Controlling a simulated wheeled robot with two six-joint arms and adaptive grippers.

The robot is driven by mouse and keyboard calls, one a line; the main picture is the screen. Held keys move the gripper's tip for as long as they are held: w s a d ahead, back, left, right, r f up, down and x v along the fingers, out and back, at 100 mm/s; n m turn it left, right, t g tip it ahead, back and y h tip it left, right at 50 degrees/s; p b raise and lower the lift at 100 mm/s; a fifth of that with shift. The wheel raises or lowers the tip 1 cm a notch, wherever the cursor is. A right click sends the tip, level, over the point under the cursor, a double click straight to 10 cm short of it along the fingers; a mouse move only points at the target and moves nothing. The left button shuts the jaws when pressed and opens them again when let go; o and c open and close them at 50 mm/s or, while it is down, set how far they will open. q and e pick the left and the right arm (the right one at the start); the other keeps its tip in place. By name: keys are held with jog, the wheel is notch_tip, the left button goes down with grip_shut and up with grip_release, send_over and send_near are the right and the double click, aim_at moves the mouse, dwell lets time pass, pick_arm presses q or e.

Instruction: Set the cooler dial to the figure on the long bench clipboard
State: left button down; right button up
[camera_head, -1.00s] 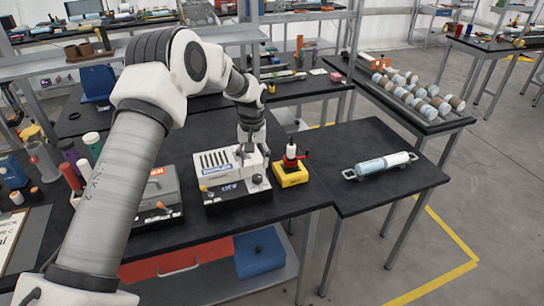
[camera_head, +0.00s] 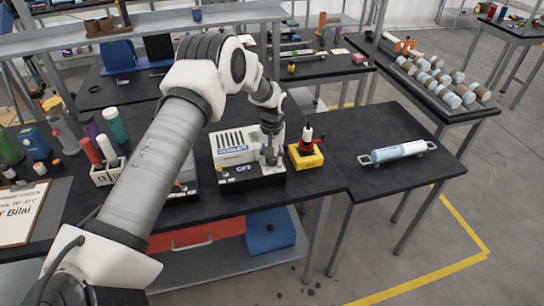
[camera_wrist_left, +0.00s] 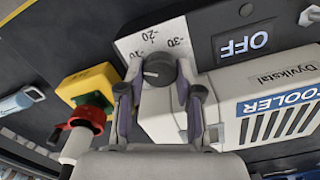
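The cooler (camera_head: 232,146) is a white box with vents on a black base; its display (camera_wrist_left: 238,43) reads OFF. In the left wrist view its dark round dial (camera_wrist_left: 158,70) has a white pointer line aimed left, and printed marks including -20 and -30 above it. My left gripper (camera_head: 270,158) is down at the cooler's front right; in the wrist view its fingers (camera_wrist_left: 159,88) stand close on both sides of the dial. I cannot tell whether they press on it. The clipboard (camera_head: 22,212) lies at the bench's left, partly cut off; its text seems to include "TO -30 C". My right gripper is not in view.
A yellow box with a red-handled part (camera_head: 305,155) stands close to the right of the cooler. A light blue cylinder with end handles (camera_head: 398,151) lies on the right table. Tubes in a white holder (camera_head: 106,171) stand left of my arm.

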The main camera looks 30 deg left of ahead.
pick_arm(q)
jog(key=shift+s+r, duration=0.2)
jog(key=shift+w+d, duration=0.1)
jog(key=shift+w, duration=0.05)
